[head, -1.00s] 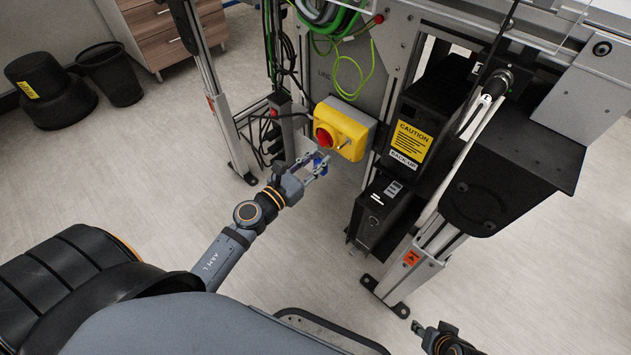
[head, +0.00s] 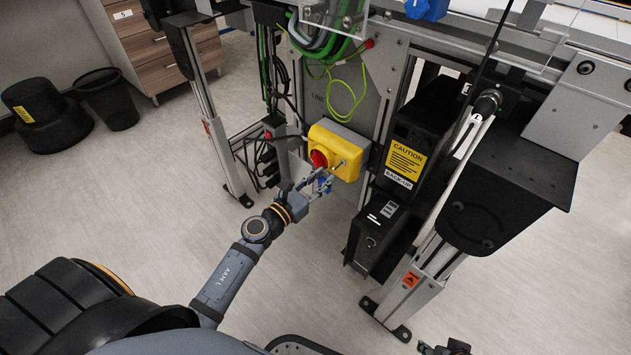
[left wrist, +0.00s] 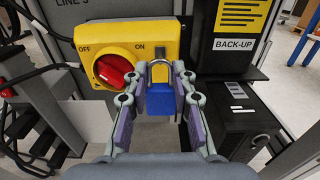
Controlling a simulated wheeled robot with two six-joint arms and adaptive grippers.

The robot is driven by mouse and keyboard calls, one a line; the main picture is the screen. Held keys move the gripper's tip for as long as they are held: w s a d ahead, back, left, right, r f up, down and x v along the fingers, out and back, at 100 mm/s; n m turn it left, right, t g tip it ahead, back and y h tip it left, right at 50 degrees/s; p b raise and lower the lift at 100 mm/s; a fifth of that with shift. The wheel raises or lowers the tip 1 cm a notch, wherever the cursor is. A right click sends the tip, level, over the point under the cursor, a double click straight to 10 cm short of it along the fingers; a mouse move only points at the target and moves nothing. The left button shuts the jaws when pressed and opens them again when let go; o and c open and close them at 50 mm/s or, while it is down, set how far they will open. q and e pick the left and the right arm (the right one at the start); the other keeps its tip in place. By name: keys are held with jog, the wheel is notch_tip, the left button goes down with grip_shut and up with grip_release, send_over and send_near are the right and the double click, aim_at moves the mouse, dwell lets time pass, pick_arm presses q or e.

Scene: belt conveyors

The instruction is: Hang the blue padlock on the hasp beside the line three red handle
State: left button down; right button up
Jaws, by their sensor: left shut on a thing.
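The blue padlock (left wrist: 161,101) is between the fingers of my left gripper (left wrist: 160,80) in the left wrist view, its silver shackle upward in front of the yellow switch box. In the head view the padlock (head: 324,187) is a small blue patch at my left gripper (head: 322,180). The red handle (left wrist: 113,70) sits on the yellow switch box (left wrist: 92,38), between OFF and ON marks, below a "LINE 3" label. The hasp (left wrist: 160,52) shows just above the shackle; I cannot tell whether they touch. My right gripper (head: 428,349) is at the bottom edge, its jaws unclear.
A black "BACK-UP" unit (head: 405,150) with a yellow caution label and a lower black box (head: 378,235) stand right of the switch. Dark cables (head: 275,150) hang at its left. The floor in front is clear.

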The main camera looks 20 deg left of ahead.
aim_at(343, 163)
pick_arm(q)
jog(key=shift+w+d, duration=0.2)
jog(key=shift+w, duration=0.45)
jog(key=w, duration=0.1)
jog(key=w+d, duration=0.1)
jog(key=w+f, duration=0.1)
jog(key=w, duration=0.1)
jog(key=shift+d+f+b, duration=0.1)
jog(key=shift+d+b, duration=0.15)
jog(key=shift+b, duration=0.05)
jog(key=shift+f, duration=0.15)
